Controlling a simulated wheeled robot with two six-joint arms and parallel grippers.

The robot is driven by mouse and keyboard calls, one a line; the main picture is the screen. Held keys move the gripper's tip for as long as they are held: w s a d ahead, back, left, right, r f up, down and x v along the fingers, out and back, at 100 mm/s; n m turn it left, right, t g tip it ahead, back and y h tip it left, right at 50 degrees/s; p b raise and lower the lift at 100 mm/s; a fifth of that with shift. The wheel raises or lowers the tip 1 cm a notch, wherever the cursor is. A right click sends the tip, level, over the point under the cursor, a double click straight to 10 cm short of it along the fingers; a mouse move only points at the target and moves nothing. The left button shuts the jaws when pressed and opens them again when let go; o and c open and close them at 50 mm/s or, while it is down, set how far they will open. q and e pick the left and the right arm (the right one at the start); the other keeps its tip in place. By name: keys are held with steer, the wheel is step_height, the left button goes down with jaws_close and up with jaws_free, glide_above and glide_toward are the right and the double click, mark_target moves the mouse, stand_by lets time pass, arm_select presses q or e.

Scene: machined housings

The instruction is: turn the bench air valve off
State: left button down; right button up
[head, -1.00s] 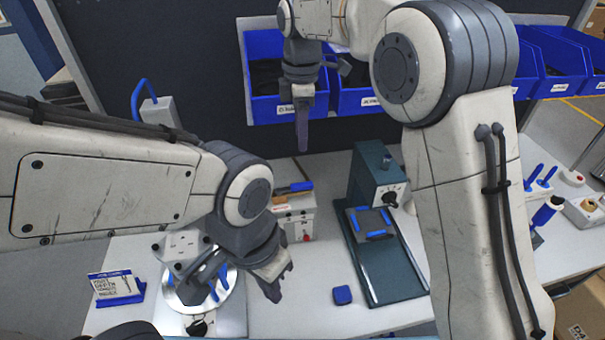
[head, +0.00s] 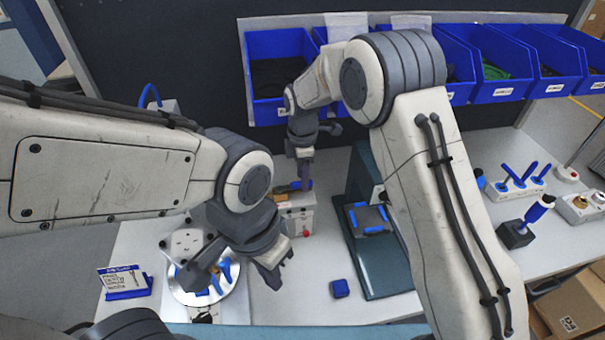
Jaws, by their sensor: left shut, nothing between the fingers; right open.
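A small pale box (head: 297,218) stands on the bench left of the dark green machine. The handle lies roughly crosswise. My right gripper (head: 304,178) points down right at the handle and hides part of it; it is open, seen edge-on, and I cannot tell if it touches. My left gripper (head: 270,279) is shut and empty, low over the bench, beside the round metal plate (head: 178,290).
The green machine (head: 367,252) stands right of the pale box. Blue bins (head: 277,45) line the back above. A small sign (head: 124,281) stands at left.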

steer(key=shift+f, duration=0.45)
jaws_close()
steer(key=shift+r, duration=0.1)
stand_by(1.0)
